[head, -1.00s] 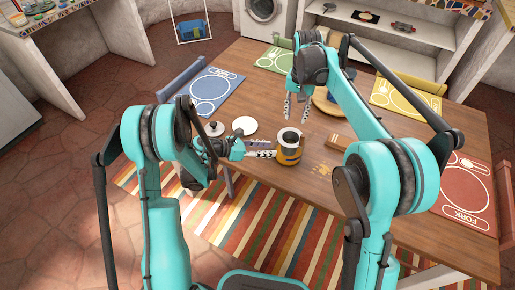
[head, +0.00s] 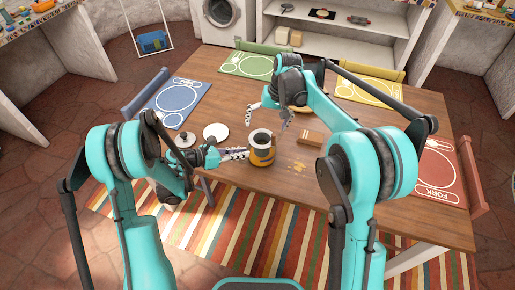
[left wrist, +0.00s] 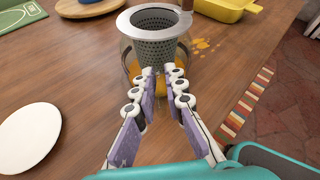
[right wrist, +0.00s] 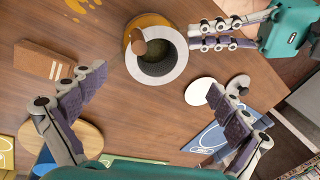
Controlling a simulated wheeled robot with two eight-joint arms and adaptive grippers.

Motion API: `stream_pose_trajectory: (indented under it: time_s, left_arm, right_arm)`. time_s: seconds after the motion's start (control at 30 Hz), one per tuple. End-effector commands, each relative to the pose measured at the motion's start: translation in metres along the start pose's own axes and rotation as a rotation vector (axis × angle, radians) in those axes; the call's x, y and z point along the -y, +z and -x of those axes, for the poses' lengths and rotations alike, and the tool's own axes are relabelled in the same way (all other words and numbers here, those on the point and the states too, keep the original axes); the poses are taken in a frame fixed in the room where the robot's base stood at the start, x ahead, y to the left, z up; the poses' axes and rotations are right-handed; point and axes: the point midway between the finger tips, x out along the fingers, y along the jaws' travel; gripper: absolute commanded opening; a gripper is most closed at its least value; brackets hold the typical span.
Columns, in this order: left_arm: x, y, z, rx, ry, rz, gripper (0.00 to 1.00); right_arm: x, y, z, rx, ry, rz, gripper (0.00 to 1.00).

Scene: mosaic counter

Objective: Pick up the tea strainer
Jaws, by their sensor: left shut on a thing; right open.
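The tea strainer (right wrist: 157,68) is a grey mesh basket with a wide metal rim and a small brown knob. It sits inside a glass teapot (head: 262,157) of orange tea. The mesh shows through the glass in the left wrist view (left wrist: 155,42). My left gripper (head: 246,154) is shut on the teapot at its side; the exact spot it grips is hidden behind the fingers. My right gripper (head: 270,118) is open and empty, pointing down above and behind the pot. In the right wrist view its fingers are spread wide, with the strainer beyond the tips.
A white disc (head: 216,132) and a lid with a knob (head: 185,139) lie left of the teapot. A brown box (head: 312,138) and orange spill spots (head: 295,166) are to its right. Coloured placemats lie around the wooden table.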

Motion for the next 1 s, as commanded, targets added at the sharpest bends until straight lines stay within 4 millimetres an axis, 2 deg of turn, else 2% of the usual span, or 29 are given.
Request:
stream_pose_trajectory:
  time_s: [0.03, 0.1, 0.27, 0.37, 0.6, 0.8, 1.0]
  left_arm:
    - [-0.001, -0.001, 0.0, -0.001, 0.001, 0.001, 0.0]
    - [-0.001, -0.001, 0.0, -0.001, 0.001, 0.001, 0.0]
    - [-0.001, -0.001, 0.0, -0.002, 0.001, 0.001, 0.0]
    - [-0.001, -0.001, 0.0, -0.002, 0.001, 0.001, 0.0]
    - [-0.001, -0.001, 0.0, -0.002, 0.001, 0.001, 0.0]
    - [-0.001, -0.001, 0.0, -0.002, 0.001, 0.001, 0.0]
    - [-0.001, -0.001, 0.0, -0.002, 0.001, 0.001, 0.0]
  right_arm:
    - [-0.012, 0.002, -0.014, -0.028, -0.067, 0.063, 1.0]
    - [-0.021, 0.006, -0.031, -0.089, -0.167, 0.177, 1.0]
    - [-0.043, 0.021, -0.051, -0.308, -0.339, 0.426, 1.0]
    - [-0.055, 0.035, -0.051, -0.481, -0.394, 0.563, 1.0]
    - [-0.076, 0.066, -0.031, -0.839, -0.381, 0.775, 1.0]
    - [-0.079, 0.076, -0.022, -0.961, -0.343, 0.838, 1.0]
    - [-0.058, 0.057, -0.039, -0.969, -0.342, 0.847, 1.0]
